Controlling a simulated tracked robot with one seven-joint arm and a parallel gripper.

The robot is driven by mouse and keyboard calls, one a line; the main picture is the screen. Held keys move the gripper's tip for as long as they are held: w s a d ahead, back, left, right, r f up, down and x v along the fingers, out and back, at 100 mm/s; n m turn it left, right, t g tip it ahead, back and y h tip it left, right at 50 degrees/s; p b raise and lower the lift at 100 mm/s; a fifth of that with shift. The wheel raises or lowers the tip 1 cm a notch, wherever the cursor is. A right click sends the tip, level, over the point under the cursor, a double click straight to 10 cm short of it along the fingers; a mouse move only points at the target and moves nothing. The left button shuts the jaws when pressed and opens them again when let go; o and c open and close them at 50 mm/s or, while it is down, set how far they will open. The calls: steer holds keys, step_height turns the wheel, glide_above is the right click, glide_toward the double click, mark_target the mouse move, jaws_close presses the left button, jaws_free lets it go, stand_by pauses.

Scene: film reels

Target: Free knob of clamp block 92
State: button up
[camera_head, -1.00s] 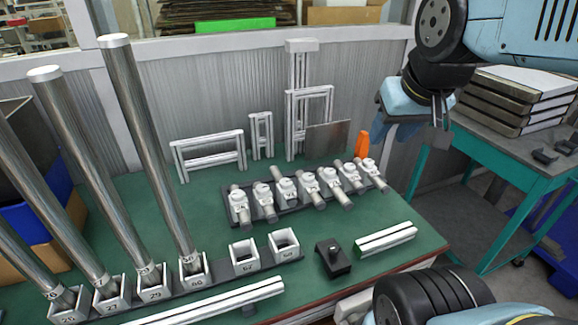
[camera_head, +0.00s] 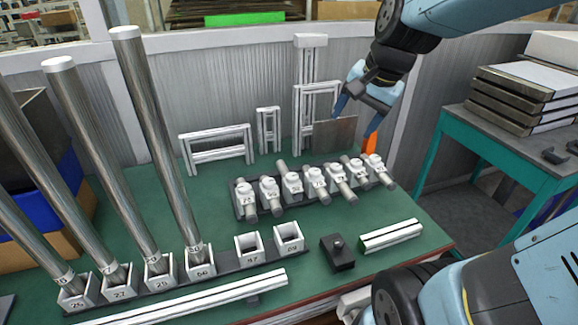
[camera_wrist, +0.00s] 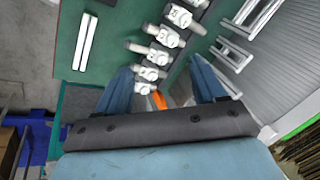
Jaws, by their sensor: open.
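A row of white clamp blocks (camera_head: 316,180) with knobs and short grey cylinders sits on a dark rail on the green bench. Their number labels are too small to read surely, so I cannot tell which one is 92. Several of the blocks also show in the wrist view (camera_wrist: 163,35). My gripper (camera_head: 356,115) is open and empty, in the air above and behind the right end of the row. In the wrist view its two blue fingers (camera_wrist: 161,64) are spread, with blocks visible between and beyond them. No finger appears to touch a knob.
Tall steel tubes (camera_head: 150,150) stand in numbered sockets at left. Two empty sockets (camera_head: 289,238), a dark block with a knob (camera_head: 338,254) and a white bar (camera_head: 391,236) lie in front. White frames (camera_head: 218,147) and an orange object (camera_head: 371,142) stand behind the row.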

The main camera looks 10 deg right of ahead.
steer(key=w+a+f+m+g+y, duration=0.1)
steer(key=w+a+f+m, duration=0.1)
steer(key=w+f+m, duration=0.5)
steer(key=m+g+y, duration=0.1)
steer(key=m, duration=0.7)
glide_toward(293, 176)
steer(key=x, duration=0.8)
steer(key=shift+s+f, duration=0.1)
steer(key=shift+c, duration=0.3)
